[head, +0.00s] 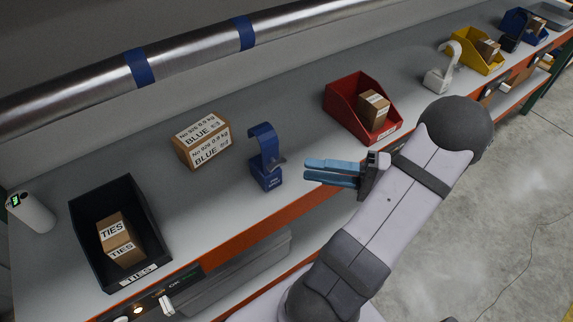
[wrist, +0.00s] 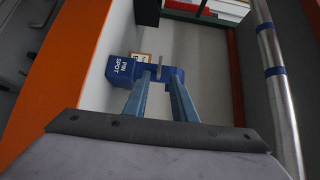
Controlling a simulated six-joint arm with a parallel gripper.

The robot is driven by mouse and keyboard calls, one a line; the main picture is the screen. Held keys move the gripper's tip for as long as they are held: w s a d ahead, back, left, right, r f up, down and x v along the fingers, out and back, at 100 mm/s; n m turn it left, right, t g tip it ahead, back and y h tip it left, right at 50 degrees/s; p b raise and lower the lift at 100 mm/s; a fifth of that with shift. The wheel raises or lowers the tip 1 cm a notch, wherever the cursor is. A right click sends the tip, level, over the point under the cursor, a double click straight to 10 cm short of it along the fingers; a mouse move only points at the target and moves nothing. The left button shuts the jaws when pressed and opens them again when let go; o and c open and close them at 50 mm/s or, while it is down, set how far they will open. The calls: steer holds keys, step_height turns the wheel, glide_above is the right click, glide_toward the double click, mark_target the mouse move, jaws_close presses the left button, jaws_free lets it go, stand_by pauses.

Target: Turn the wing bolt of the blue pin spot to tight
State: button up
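The blue pin spot (head: 266,178) stands on the grey bench, a block with a hooked clamp rising from it. Its label reads "PIN SPOT" in the wrist view (wrist: 119,68). A small grey wing bolt (head: 279,161) sticks out of the clamp on the side toward my gripper. My gripper (head: 306,171) is open and empty, to the right of the pin spot and apart from it. In the wrist view the wing bolt (wrist: 160,67) shows as a thin grey bar between the two blue fingertips (wrist: 162,73). Its exact angle is hard to tell.
A "No 926 BLUE" box (head: 203,143) sits behind left. A dark TIES bin (head: 152,232) stands left, a red bin (head: 343,93) right. Farther right are a white pin spot (head: 437,80) and a yellow bin (head: 469,51). A metal pipe (head: 190,48) runs along the back.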

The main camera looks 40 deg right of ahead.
mark_target(283, 166)
steer(key=shift+a, duration=0.1)
steer(key=p+x, duration=0.2)
steer(key=x, duration=0.3)
steer(key=shift+w+a, duration=0.25)
steer(key=shift+p+x, duration=0.35)
steer(key=shift+x, duration=0.4)
steer(key=shift+f, duration=0.1)
jaws_close()
